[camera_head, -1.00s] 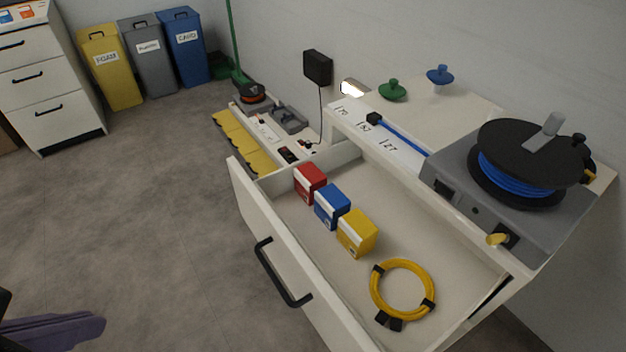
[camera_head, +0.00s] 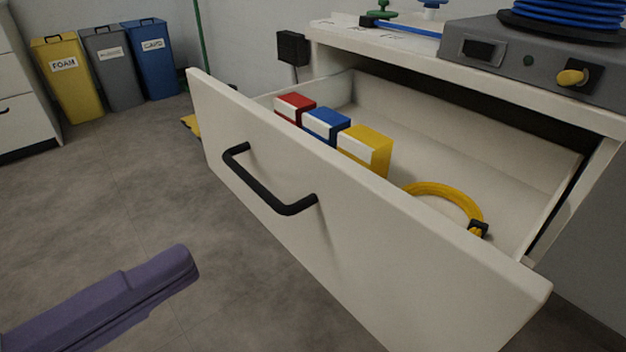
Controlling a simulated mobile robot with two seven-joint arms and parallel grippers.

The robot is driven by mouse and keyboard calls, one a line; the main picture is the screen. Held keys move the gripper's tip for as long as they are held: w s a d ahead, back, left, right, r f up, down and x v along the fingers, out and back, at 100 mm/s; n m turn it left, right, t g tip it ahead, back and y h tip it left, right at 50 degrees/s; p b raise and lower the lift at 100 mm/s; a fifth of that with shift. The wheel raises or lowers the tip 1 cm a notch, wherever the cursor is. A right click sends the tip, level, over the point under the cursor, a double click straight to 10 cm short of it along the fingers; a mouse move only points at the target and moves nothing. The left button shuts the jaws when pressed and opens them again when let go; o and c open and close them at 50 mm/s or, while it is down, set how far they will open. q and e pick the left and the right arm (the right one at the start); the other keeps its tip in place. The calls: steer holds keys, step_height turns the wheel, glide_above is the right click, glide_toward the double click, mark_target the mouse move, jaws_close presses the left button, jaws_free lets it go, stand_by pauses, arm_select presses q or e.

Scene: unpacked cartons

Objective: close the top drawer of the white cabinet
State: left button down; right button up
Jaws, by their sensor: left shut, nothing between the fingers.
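The top drawer (camera_head: 372,232) of the white cabinet (camera_head: 345,38) is pulled far out, its front panel facing me with a black bar handle (camera_head: 268,192). Inside it are a red box (camera_head: 294,106), a blue box (camera_head: 326,124), a yellow box (camera_head: 366,147) and a coiled yellow cable (camera_head: 447,195). My left gripper (camera_head: 188,262), purple, is shut and empty at the lower left, in front of the drawer and apart from it. My right gripper is not in view.
A grey machine with a blue cable reel (camera_head: 520,60) stands on the cabinet top. Yellow (camera_head: 68,85), grey (camera_head: 113,70) and blue (camera_head: 152,60) bins stand at the far wall.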

arm_select(q)
steer(key=f, duration=0.2)
steer(key=m+b, duration=0.1)
glide_toward(360, 190)
steer(key=shift+g, duration=0.4)
steer(key=x, duration=0.7)
steer(key=shift+w+a+r, duration=0.15)
steer(key=shift+r, duration=0.05)
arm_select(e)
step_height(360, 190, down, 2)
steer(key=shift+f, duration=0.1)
